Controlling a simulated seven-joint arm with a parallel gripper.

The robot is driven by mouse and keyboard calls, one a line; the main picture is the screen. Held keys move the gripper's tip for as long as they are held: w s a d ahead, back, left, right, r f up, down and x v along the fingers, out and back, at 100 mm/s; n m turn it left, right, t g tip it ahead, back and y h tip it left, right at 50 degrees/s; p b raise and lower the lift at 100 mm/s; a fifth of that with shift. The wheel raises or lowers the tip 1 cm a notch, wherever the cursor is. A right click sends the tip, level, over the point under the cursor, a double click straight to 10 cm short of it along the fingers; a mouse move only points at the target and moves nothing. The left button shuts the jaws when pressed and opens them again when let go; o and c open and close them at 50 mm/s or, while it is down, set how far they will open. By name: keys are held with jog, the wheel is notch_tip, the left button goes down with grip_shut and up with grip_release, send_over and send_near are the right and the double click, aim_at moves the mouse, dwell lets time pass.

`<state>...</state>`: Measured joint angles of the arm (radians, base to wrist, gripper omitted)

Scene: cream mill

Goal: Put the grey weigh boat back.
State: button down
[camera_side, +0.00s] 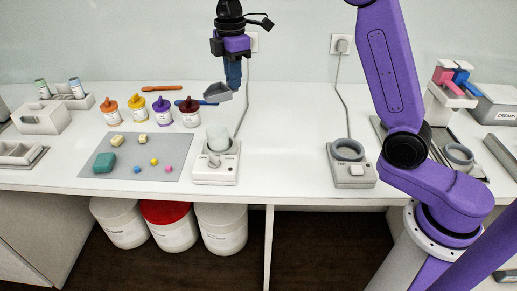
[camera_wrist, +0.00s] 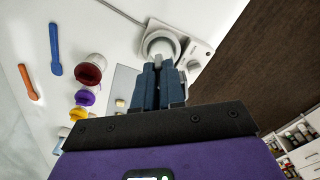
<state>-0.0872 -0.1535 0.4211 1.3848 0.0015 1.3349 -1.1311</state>
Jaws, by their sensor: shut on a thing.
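My gripper (camera_side: 233,82) hangs above the back of the counter, pointing down, with its blue fingers shut on the grey weigh boat (camera_side: 217,93). The boat is an open, scoop-like tray, held by one side and extending left of the fingers. It looks tilted and clear of the counter. In the wrist view, the blue fingers (camera_wrist: 159,82) are close together, and a grey edge of the boat (camera_wrist: 181,92) shows beside them; most of it is hidden.
A machine with a pale cup (camera_side: 217,160) stands in front, below my gripper. A grey device with a ring (camera_side: 351,165) is to the right. The counter between the devices is clear.

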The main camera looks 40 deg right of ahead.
jog(key=s+d+f+n, duration=0.2)
jog(key=s+f+n, duration=0.1)
jog(key=s+f, duration=0.2)
jog(key=s+d+f+n, duration=0.1)
jog(key=s+f+n, duration=0.3)
jog(key=s, duration=0.1)
jog(key=s+d+f+n, duration=0.2)
jog(key=s+f+n, duration=0.2)
jog(key=s+f, duration=0.1)
jog(key=shift+d+f, duration=0.3)
jog(key=shift+f, duration=2.25)
jog(key=shift+f, duration=0.15)
jog(key=c, duration=1.2)
grip_release()
